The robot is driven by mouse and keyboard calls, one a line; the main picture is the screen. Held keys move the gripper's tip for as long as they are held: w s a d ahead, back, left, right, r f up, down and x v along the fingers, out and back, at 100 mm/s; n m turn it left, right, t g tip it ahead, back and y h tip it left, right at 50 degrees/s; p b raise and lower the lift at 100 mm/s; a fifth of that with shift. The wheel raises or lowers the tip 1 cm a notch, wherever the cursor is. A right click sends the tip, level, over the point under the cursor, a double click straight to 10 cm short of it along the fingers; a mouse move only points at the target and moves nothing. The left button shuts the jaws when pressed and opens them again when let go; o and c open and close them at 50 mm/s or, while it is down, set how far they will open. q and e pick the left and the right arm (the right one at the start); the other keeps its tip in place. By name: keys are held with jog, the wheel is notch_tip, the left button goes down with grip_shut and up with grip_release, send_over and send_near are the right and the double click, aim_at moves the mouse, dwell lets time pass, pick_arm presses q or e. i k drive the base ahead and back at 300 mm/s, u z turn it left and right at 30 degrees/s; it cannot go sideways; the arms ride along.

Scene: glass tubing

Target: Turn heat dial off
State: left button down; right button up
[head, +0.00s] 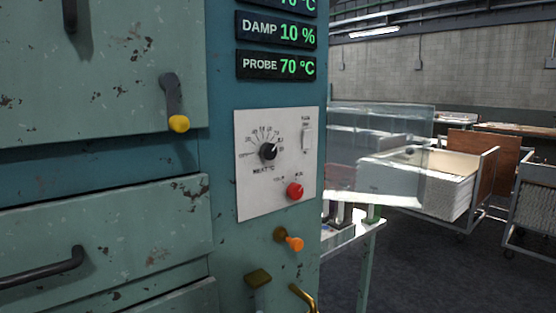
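The heat dial (268,152) is a small black knob on a white control panel (245,195), set on the teal cabinet's front. A fan of marks and numbers surrounds its upper side, and a label that appears to read HEAT °C sits below it. Its light pointer appears to aim to the upper right, away from the mark at the far left of the scale. Neither of my grippers is in the head view, and nothing touches the dial.
A white switch (307,139) and a red button (295,191) share the panel. An orange-tipped lever (293,243) and brass fittings (257,278) sit below. Displays above read DAMP 10 % and PROBE 70 °C (276,66). Carts (489,180) stand right.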

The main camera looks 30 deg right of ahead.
aim_at(269, 151)
jog(key=u, duration=1.55)
jog(key=i, duration=0.65)
jog(key=z, duration=2.3)
